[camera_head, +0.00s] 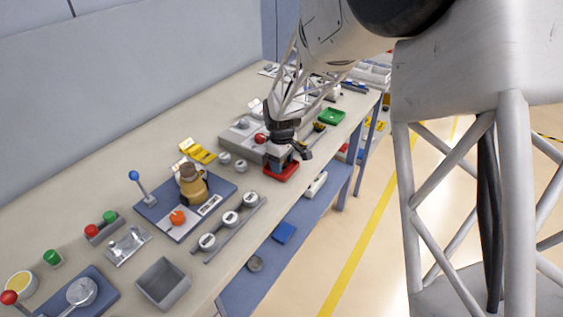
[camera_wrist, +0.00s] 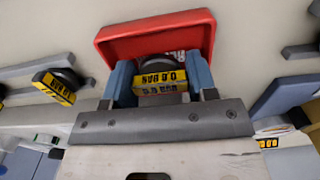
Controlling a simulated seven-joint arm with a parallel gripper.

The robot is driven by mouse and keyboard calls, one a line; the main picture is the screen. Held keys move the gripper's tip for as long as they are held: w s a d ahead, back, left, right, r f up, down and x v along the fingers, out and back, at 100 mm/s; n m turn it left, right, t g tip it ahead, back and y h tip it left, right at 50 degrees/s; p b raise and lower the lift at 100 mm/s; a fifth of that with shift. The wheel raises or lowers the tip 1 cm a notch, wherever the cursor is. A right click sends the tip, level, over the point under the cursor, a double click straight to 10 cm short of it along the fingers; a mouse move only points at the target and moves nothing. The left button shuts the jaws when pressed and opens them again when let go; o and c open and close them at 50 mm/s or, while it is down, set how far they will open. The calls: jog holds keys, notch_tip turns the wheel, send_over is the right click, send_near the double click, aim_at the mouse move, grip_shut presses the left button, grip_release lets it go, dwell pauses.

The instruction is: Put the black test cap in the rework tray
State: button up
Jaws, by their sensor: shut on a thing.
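My gripper (camera_head: 279,157) is over the red tray (camera_head: 282,174), which I take as the rework tray. In the wrist view, my gripper (camera_wrist: 160,74) has its two blue fingers shut on a dark cap with yellow pressure labels (camera_wrist: 160,85), which I take as the black test cap. The red tray (camera_wrist: 125,42) is just beyond the fingertips, and the cap overlaps it in the picture. I cannot tell whether the cap touches the tray floor. In the head view the gripper mostly hides the cap.
A rail with several round grey caps (camera_head: 230,219) lies left of the tray along the front edge. Further left are a blue board with a tan jug (camera_head: 192,183) and an empty grey bin (camera_head: 163,284). A green tray (camera_head: 331,116) stands beyond the gripper.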

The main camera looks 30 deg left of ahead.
jog(key=shift+f, duration=0.1)
jog(key=o, duration=0.5)
notch_tip(320, 180, up, 12)
jog(key=shift+r, duration=0.15)
dwell(0.6)
dwell(0.8)
